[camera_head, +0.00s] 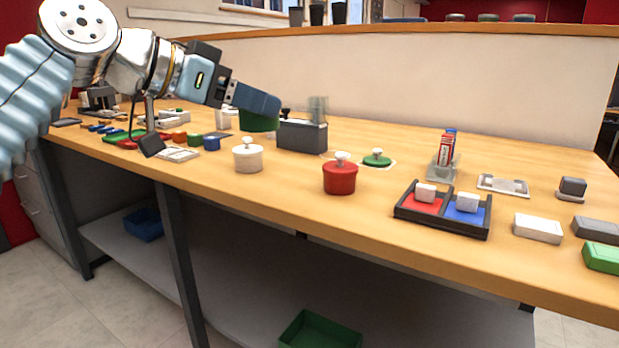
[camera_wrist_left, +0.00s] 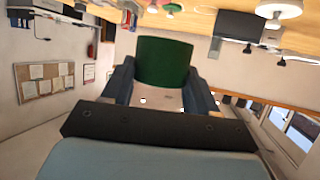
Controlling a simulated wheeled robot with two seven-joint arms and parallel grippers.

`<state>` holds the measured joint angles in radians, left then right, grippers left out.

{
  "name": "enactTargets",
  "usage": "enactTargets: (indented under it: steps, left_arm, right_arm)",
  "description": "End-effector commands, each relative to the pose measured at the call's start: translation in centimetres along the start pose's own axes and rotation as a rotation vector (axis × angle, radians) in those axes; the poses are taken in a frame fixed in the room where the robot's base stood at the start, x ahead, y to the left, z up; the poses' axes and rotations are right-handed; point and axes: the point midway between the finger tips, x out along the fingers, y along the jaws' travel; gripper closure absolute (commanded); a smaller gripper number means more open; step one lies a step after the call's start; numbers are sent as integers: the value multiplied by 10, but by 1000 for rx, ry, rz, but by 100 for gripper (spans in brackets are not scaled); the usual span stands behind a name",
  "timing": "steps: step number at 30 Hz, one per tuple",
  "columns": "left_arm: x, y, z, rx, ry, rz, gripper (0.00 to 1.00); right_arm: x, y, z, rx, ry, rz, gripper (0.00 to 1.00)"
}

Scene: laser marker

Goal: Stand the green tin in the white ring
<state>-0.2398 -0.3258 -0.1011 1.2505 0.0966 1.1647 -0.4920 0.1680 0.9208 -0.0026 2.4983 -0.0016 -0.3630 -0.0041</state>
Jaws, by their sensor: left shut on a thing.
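My left gripper (camera_head: 262,106) reaches in from the left and is shut on the green tin (camera_head: 257,123), held above the table beside a dark grey box. In the left wrist view the green tin (camera_wrist_left: 163,62) sits between the two fingers. My right gripper is not in view.
The dark grey box (camera_head: 302,135) stands close to the held tin. A black tray (camera_head: 440,228) with red and blue compartments is to the right. Several small objects crowd the left end.

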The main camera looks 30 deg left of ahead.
Motion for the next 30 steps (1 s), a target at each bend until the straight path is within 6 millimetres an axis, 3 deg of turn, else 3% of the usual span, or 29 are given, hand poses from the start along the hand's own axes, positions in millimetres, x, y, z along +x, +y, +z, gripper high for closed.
enactTargets:
  steps: [8, 17, 21, 30]
  left_arm:
    - [9, -5, 1, -1, -2, 1, 76]
    - [82, -47, 8, -1, -4, 0, 76]
    - [110, -60, 26, -2, -2, -1, 76]
    - [133, -70, 39, 0, -1, 1, 76]
  right_arm:
    - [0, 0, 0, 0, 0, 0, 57]
    - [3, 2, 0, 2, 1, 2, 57]
    - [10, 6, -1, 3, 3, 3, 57]
    - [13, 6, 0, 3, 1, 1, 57]
